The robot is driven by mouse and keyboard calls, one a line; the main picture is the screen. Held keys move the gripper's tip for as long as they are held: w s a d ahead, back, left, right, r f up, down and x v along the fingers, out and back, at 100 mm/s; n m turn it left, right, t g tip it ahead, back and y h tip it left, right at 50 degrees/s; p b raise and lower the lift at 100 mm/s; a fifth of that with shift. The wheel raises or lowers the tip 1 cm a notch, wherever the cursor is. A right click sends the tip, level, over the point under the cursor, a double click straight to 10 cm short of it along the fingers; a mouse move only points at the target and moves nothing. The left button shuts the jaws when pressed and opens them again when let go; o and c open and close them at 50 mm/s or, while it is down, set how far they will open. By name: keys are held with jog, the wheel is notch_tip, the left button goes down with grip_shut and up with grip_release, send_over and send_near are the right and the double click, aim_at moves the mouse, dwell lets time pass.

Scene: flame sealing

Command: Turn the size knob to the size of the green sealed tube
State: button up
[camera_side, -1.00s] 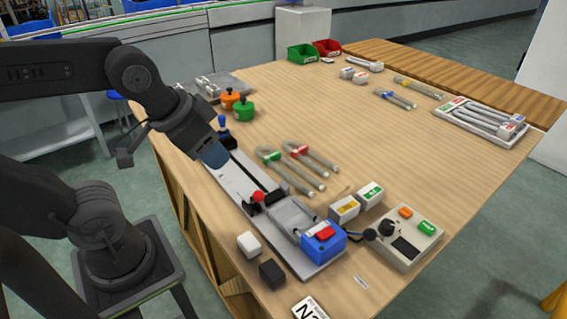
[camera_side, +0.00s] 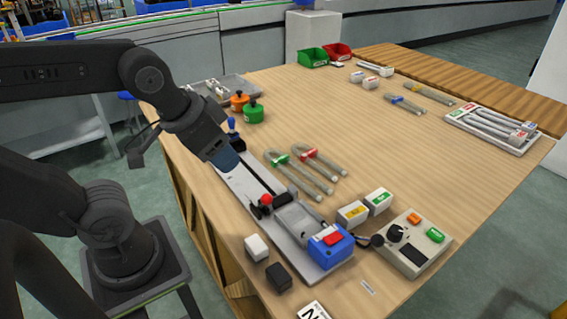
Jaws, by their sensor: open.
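A grey control box (camera_side: 408,251) stands at the right front of the table. It carries a round black knob (camera_side: 396,233), an orange button, a green button and a dark panel; its markings are too small to read. A grey U-shaped tube with a green band (camera_side: 282,160) lies mid-table, beside a similar tube with a red band (camera_side: 311,153). My gripper (camera_side: 226,160) is open, above the far end of the long grey sealing fixture (camera_side: 245,194), well left of the knob. Its fingertips are hard to make out.
The fixture ends in a blue block (camera_side: 331,251) with a red top. White boxes with yellow (camera_side: 352,214) and green (camera_side: 378,201) labels stand between tubes and control box. Orange and green pots (camera_side: 253,113) stand behind my gripper. The table's right middle is clear.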

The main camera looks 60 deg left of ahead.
jog(key=shift+o, duration=0.9)
jog(key=w+d+r+g, duration=0.2)
jog(key=w+d+r, duration=0.15)
jog(key=w, duration=0.55)
jog(key=m+g, duration=0.2)
jog(key=g, duration=0.2)
send_over(397, 230)
notch_tip(397, 230, down, 10)
notch_tip(397, 230, down, 13)
jog(key=shift+f, duration=0.1)
